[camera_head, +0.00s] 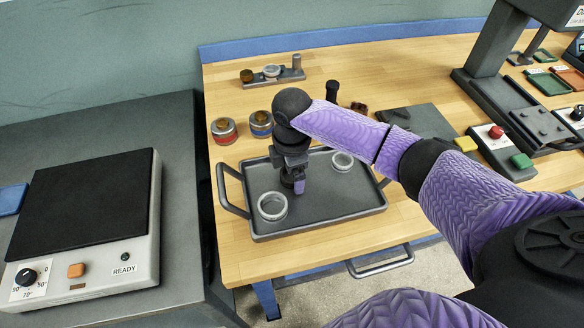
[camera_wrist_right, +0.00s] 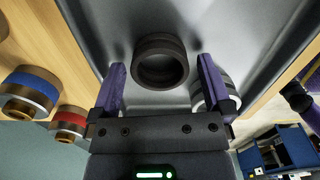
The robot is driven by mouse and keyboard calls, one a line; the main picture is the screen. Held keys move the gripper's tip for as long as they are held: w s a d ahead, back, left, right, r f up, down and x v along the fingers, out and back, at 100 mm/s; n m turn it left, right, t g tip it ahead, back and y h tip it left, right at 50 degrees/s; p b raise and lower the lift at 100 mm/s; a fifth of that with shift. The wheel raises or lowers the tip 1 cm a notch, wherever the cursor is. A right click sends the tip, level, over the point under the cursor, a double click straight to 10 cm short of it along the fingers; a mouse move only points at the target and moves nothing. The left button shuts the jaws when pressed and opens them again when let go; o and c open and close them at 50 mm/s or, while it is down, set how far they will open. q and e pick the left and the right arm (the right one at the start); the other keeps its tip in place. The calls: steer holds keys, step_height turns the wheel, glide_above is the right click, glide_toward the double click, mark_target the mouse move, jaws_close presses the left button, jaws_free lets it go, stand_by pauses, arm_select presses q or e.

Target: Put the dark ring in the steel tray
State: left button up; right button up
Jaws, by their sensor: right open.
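The dark ring (camera_wrist_right: 160,43) lies on the floor of the steel tray (camera_wrist_right: 235,22), between and just beyond the two purple fingertips of my right gripper (camera_wrist_right: 160,66). The fingers are apart, one on each side of the ring. In the head view my right gripper (camera_head: 298,184) points down into the tray (camera_head: 325,213), near its middle, and the dark ring cannot be made out there. A pale ring (camera_head: 272,206) lies in the tray's front left, and another pale ring (camera_head: 342,161) at its back right. My left gripper is not in view.
A red-banded container (camera_head: 224,131) and a blue-banded container (camera_head: 260,124) stand behind the tray. A fixture rack (camera_head: 274,79) is at the back. A control box with red and green buttons (camera_head: 502,152) and a dark machine stand at right. A scale-like device (camera_head: 85,215) is at left.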

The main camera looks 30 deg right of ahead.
mark_target(292, 179)
step_height(292, 179, up, 12)
steer(key=p, duration=0.4)
steer(key=shift+r, duration=0.2)
steer(key=shift+d, duration=0.1)
